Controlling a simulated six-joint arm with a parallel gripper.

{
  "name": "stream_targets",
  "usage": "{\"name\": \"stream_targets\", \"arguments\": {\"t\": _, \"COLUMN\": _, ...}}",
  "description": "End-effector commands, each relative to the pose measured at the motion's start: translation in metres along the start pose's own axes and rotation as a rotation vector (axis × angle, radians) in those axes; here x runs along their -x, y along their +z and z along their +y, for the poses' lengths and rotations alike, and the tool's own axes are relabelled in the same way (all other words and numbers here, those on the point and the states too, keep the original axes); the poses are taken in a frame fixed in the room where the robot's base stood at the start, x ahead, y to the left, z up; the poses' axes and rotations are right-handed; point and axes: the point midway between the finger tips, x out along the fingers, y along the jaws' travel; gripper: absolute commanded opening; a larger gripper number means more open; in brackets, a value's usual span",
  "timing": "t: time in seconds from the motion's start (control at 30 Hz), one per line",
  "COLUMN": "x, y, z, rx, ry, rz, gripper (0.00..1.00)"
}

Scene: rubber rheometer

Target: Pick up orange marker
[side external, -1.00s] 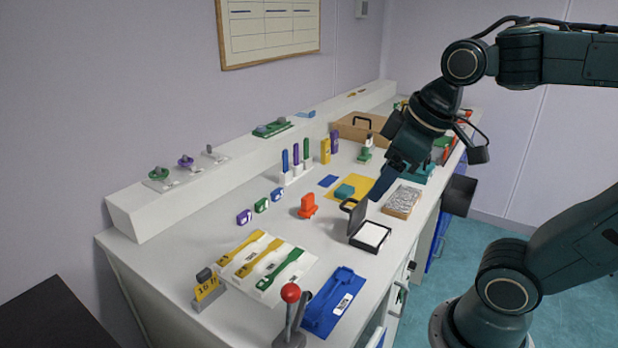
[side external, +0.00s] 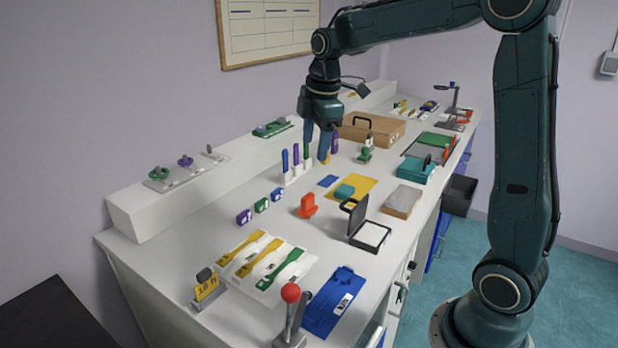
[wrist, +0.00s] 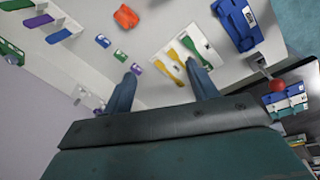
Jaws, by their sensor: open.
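An upright orange-yellow marker-like piece (side external: 328,158) stands at the back of the bench in the side view, beside a purple one (side external: 335,143). My gripper partly hides it. My gripper (side external: 315,150) is open and points down there, close to the rack of pens; contact cannot be told. In the wrist view my gripper (wrist: 161,87) has its two fingers spread with nothing between them. The orange-yellow piece cannot be made out in that view.
A white rack (side external: 297,172) holds blue, purple and green pens just left of my gripper. An orange-red handled piece (side external: 307,205) and an open black case (side external: 371,234) stand nearer the front. A brown case (side external: 385,131) lies to the right.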

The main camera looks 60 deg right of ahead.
Motion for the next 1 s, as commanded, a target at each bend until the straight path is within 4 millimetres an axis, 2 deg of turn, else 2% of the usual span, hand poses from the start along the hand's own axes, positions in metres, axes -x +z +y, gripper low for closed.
{"name": "stream_targets", "arguments": {"t": 0.03, "x": -0.010, "y": 0.002, "z": 0.011, "rx": 0.036, "ry": -0.015, "rz": -0.006, "gripper": 0.58}}
{"name": "stream_targets", "arguments": {"t": 0.2, "x": -0.040, "y": 0.011, "z": 0.044, "rx": 0.183, "ry": -0.061, "rz": -0.018, "gripper": 0.58}}
{"name": "stream_targets", "arguments": {"t": 0.5, "x": -0.099, "y": 0.033, "z": 0.090, "rx": 0.429, "ry": -0.139, "rz": -0.015, "gripper": 0.58}}
{"name": "stream_targets", "arguments": {"t": 0.7, "x": -0.124, "y": 0.043, "z": 0.105, "rx": 0.528, "ry": -0.169, "rz": -0.006, "gripper": 0.58}}
{"name": "stream_targets", "arguments": {"t": 1.0, "x": -0.131, "y": 0.046, "z": 0.108, "rx": 0.555, "ry": -0.175, "rz": -0.003, "gripper": 0.58}}
